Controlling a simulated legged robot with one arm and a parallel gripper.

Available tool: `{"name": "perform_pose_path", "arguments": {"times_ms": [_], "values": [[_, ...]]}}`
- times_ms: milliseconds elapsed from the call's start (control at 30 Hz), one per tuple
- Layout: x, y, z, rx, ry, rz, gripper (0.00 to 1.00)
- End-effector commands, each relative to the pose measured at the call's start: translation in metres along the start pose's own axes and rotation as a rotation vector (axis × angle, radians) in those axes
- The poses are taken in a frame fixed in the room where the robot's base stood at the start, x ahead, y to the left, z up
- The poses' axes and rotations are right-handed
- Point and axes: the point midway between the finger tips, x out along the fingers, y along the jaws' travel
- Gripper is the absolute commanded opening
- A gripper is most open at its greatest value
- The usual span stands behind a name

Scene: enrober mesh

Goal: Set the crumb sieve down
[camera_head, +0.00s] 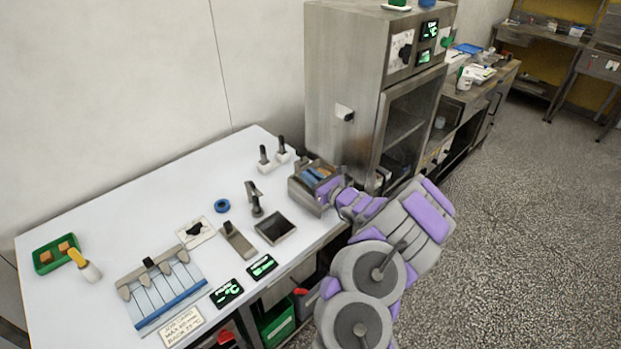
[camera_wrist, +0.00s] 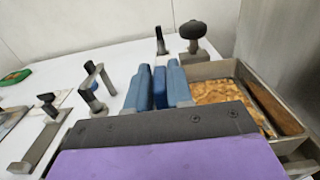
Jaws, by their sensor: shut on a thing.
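The crumb sieve (camera_head: 299,192) appears to be the box-shaped grey metal tray at the right end of the white table. In the wrist view the sieve (camera_wrist: 205,70) shows to the right of my fingers, with brown crumbs and a long brown strip inside. My gripper (camera_head: 317,176) has blue fingers, shut on a narrow dark blue piece that looks like the sieve's handle. In the wrist view my gripper (camera_wrist: 160,88) hides the near left part of the sieve. I cannot tell whether the sieve's underside touches the table.
The white table (camera_head: 120,210) holds a square dark-bottomed tray (camera_head: 275,228), a blue ring (camera_head: 222,206), two black-handled pieces (camera_head: 273,156) and a green tray (camera_head: 55,254). A tall metal cabinet (camera_head: 345,75) stands close behind the sieve. Bare tabletop lies left of the ring.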

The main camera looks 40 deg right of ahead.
Motion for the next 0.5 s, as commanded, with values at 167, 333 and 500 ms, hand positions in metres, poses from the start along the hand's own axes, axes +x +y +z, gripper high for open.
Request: {"name": "perform_pose_path", "arguments": {"times_ms": [167,333,500], "values": [[0.0001,0.0007,0.0004,0.0,-0.001,0.0,0.0],[0.0,0.0011,0.0005,0.0,-0.001,0.0,0.35],[0.0001,0.0011,0.0004,0.0,-0.001,0.0,0.47]]}}
